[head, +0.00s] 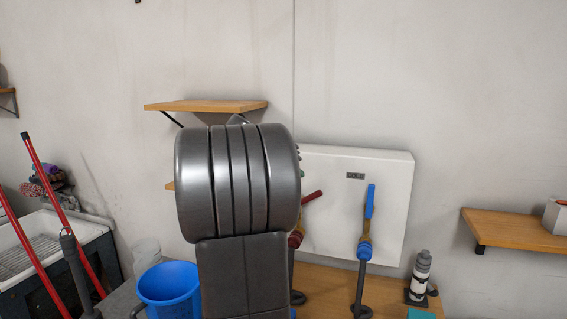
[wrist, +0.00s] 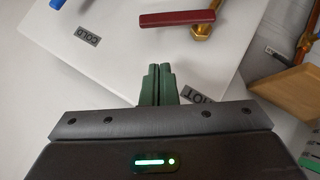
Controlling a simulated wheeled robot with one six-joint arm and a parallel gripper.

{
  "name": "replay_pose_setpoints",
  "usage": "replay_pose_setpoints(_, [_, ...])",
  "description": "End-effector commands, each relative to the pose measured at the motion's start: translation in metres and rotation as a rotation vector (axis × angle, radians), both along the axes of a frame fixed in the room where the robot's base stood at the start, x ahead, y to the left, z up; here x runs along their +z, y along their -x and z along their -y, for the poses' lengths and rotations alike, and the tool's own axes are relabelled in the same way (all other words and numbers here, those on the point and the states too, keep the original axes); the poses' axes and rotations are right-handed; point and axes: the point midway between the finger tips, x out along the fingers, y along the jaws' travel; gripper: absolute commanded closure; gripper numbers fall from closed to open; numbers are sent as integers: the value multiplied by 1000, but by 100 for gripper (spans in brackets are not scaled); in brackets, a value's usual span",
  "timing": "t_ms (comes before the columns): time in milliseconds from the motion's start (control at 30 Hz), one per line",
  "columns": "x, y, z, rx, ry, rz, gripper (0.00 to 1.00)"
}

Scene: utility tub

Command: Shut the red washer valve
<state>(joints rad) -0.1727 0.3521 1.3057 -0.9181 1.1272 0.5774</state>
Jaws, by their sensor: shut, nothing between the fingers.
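The red washer valve's lever (head: 313,196) shows just right of my arm in the head view, slanting up to the right; my arm hides part of the valve. In the wrist view the red lever (wrist: 177,18) lies crosswise to its brass body (wrist: 205,22). My gripper (wrist: 159,70) has its green fingers shut and empty, over the white panel near the HOT label (wrist: 195,97). The fingertips are apart from the red lever in that picture. The gripper is mostly hidden behind my arm in the head view.
A blue-handled valve (head: 370,201) stands upright to the right on the white panel (head: 398,177), under the COLD label. Wooden shelves (head: 205,106) are at upper left and right (head: 512,230). A bottle (head: 421,273) stands lower right.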

Motion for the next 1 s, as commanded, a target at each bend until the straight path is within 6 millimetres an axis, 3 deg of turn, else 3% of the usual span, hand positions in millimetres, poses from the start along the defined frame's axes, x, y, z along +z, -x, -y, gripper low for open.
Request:
replay_pose_setpoints(67, [-9,-8,12,-2,0,-4,100])
replay_pose_setpoints(333, [-36,2,27,-1,0,-1,100])
replay_pose_setpoints(1000, [-42,4,32,0,-34,16,100])
